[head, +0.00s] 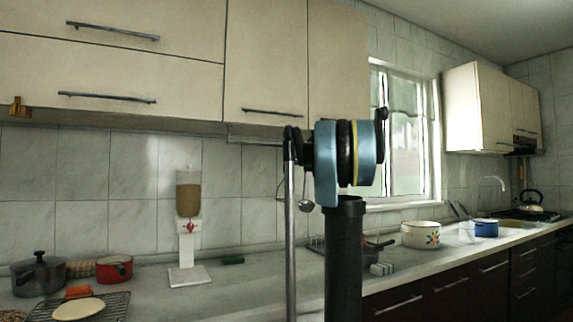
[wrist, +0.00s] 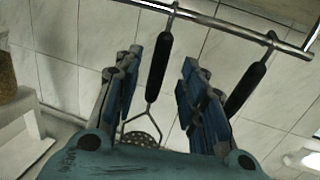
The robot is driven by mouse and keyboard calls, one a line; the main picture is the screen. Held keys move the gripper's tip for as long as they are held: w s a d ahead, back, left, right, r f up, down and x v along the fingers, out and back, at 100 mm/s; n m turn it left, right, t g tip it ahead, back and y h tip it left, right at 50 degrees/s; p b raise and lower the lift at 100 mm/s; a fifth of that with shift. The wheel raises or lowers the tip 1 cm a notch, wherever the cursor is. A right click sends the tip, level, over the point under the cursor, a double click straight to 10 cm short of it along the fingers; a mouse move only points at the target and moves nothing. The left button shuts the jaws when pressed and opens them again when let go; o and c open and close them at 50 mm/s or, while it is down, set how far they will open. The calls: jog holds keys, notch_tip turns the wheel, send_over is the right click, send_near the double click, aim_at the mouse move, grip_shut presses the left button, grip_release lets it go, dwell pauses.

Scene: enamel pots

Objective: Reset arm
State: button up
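In the wrist view my gripper (wrist: 160,88) is open, with its two blue-padded fingers apart and nothing held between them. A black-handled skimmer (wrist: 158,70) hangs from a metal rail (wrist: 225,25) and shows in the gap between the fingers, seemingly beyond them. A second black-handled utensil (wrist: 247,88) hangs to the right, partly covered by the right finger. In the head view my blue and black arm stands in the middle, and my gripper cannot be made out there.
The counter holds a grey pot (head: 38,273), a red pot (head: 114,268), a dispenser (head: 189,192), a flowered white pot (head: 421,235) and a blue pot (head: 487,228). Upper cabinets (head: 110,85) overhang at left. A window (head: 405,135) is behind my arm.

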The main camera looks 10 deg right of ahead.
jog(key=v, duration=0.6)
jog(key=s+a+f+n+g+h, duration=0.1)
jog(key=s+a+f+n+g, duration=0.2)
jog(key=s+a+f+n, duration=0.45)
jog(key=s+a+f+n+g, duration=0.2)
jog(key=s+f+n+g, duration=0.15)
jog(key=s+f, duration=0.7)
jog(key=s+a+f+n+g+h, duration=0.1)
jog(key=s+a+f+n+g, duration=0.35)
jog(key=f, duration=0.75)
jog(key=s+d+f+n+g+h, duration=0.1)
jog(key=s+d+f+n+h, duration=0.2)
jog(key=s+f+n, duration=0.4)
jog(key=s+d+f+n+g+h, duration=0.2)
jog(key=s+d+f+n+h, duration=0.2)
jog(key=s+f, duration=1.3)
notch_tip(320, 180, down, 4)
jog(key=d+n, duration=0.1)
jog(key=n, duration=0.2)
jog(key=shift+f+n, duration=0.1)
jog(key=shift+n, duration=0.15)
jog(key=shift+w+f, duration=0.2)
jog(key=shift+w, duration=0.25)
